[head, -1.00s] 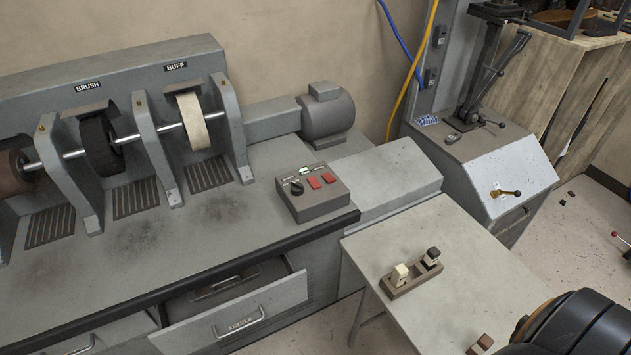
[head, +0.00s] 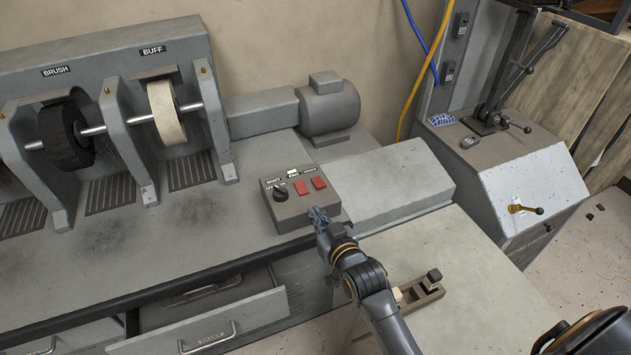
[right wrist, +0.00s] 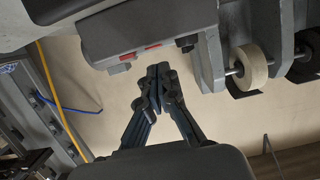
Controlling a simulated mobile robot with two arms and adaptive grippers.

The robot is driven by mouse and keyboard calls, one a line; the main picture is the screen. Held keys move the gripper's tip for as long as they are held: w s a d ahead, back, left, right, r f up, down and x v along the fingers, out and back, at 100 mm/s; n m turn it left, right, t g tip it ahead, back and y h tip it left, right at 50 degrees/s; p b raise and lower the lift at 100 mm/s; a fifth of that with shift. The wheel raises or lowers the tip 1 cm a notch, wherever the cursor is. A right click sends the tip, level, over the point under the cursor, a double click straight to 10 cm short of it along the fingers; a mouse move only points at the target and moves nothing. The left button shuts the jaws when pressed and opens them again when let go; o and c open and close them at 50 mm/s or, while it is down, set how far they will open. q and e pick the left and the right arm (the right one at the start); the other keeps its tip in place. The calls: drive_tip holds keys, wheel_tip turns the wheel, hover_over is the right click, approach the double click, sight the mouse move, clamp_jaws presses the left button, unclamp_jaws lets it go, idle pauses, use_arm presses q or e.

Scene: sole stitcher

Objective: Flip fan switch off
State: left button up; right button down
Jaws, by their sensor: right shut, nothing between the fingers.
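A grey control box (head: 300,209) sits at the right end of the grinder bench. Its top has a black knob (head: 280,192) and two red rocker switches, left (head: 301,188) and right (head: 319,183), with small labels behind them. I cannot read surely which switch is the fan's, nor tell their tilt. My right gripper (head: 318,213) is shut and empty at the box's front right edge, close to the right switch; I cannot tell if it touches. The right wrist view shows its closed fingers (right wrist: 158,72) apart from the red switches (right wrist: 138,51). My left gripper is out of view.
A motor (head: 330,106) and the buff wheel (head: 166,112) stand behind. A side table (head: 490,300) at the right holds a small wooden holder (head: 421,293), partly behind my arm. An open drawer (head: 215,320) juts out below the bench.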

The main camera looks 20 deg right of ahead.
drive_tip(key=shift+t, duration=0.6)
drive_tip(key=r, duration=0.3)
drive_tip(key=w+d+r, duration=0.1)
drive_tip(key=shift+r, duration=0.35)
drive_tip(key=shift+w, duration=0.1)
drive_tip(key=p, duration=0.1)
hover_over(304, 191)
drive_tip(key=shift+f, duration=0.65)
wheel_tip(304, 191, down, 3)
drive_tip(key=shift+r, duration=0.1)
drive_tip(key=shift+f, duration=0.65)
